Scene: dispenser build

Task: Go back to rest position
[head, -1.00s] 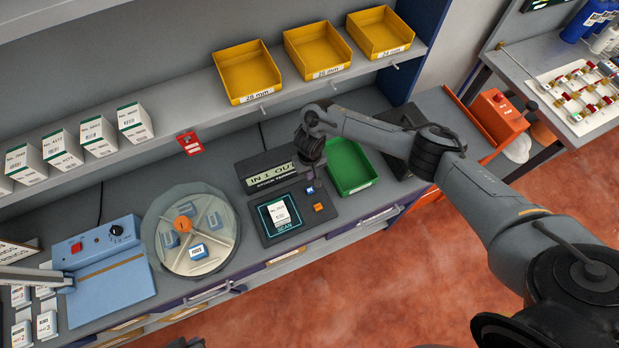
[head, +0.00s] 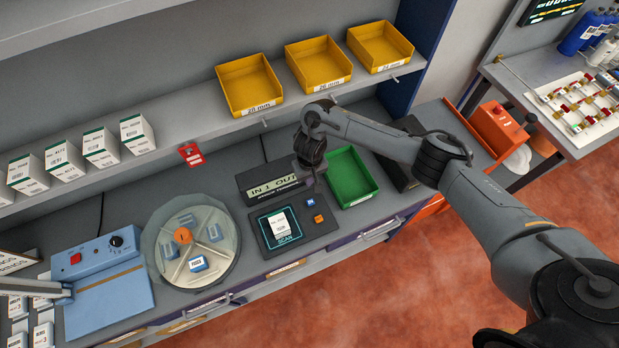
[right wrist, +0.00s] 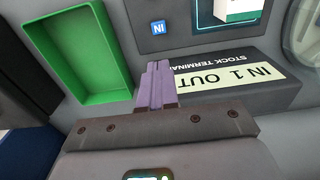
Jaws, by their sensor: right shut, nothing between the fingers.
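My right gripper (head: 312,184) is above the bench between the stock terminal (head: 268,183) and the green tray (head: 349,177). In the right wrist view its two purple fingers (right wrist: 156,82) are closed together with nothing between them. The terminal's "IN 1 OUT" display (right wrist: 235,84) is beside the fingers there, and the empty green tray (right wrist: 88,55) is at upper left. A white labelled box (head: 279,223) is on the scan pad (head: 259,229). My left gripper is not visible in the head view.
A round divided dish (head: 168,220) with blue pieces stands left of the terminal. A blue device (head: 110,300) is at the left. Yellow bins (head: 250,84) and white boxes (head: 65,160) line the shelf. An orange box (head: 497,128) stands at right.

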